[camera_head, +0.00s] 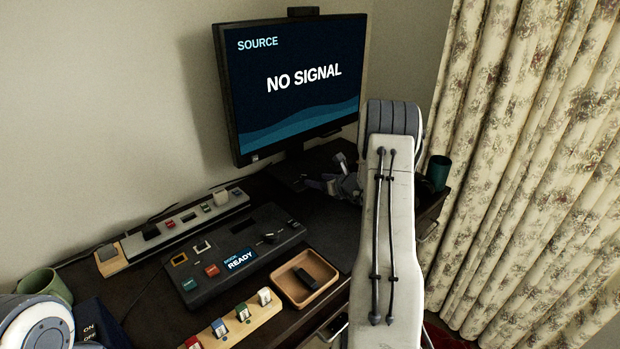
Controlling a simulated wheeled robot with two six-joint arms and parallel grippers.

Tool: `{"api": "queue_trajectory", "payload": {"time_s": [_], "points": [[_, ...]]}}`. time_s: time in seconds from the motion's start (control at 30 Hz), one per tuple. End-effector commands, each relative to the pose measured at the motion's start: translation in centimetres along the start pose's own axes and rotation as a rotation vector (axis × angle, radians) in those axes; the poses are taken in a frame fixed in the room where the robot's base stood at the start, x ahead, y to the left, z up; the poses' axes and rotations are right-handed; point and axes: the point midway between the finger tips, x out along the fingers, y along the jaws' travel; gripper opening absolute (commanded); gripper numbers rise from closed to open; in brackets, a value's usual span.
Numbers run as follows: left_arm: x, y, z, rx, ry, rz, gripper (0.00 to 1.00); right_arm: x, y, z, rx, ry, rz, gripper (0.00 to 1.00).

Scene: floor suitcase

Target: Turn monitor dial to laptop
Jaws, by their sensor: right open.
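The monitor (295,85) stands at the back and shows "SOURCE" and "NO SIGNAL". My right gripper (318,186) is open, small and partly hidden behind my white right arm. It is right of and beyond the dial, apart from it, near the monitor's foot. My left gripper is not in view. I cannot make out a laptop.
A power strip (172,222) lies along the wall behind the box. A wooden tray (304,263) holding a dark object and a wooden block (238,328) with several small plugs lie in front. A green mug (45,284) is left, a dark green cup (438,172) right, beside curtains (530,150).

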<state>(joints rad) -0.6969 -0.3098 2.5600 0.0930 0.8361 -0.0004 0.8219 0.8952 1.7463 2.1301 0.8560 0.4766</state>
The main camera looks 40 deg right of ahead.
Motion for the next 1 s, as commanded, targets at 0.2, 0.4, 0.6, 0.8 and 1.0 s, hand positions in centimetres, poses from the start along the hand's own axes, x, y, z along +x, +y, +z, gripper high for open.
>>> {"api": "queue_trajectory", "payload": {"time_s": [0.2, 0.4, 0.6, 0.8, 1.0], "points": [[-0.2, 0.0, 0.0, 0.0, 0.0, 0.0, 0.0, 3.9, 0.1, 0.0, 0.0, 0.001, 0.002, 0.69], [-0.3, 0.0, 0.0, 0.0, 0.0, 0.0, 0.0, 5.5, 0.0, 0.0, 0.0, -0.001, 0.0, 0.69], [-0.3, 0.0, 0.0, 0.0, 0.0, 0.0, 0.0, 5.7, 0.0, 0.0, 0.001, 0.0, 0.0, 0.69], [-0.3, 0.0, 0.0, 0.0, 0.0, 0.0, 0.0, 5.7, 0.0, 0.0, 0.0, 0.0, 0.0, 0.31], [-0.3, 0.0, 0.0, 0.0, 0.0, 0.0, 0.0, 5.7, 0.0, 0.0, 0.0, -0.001, 0.002, 0.0]]}}
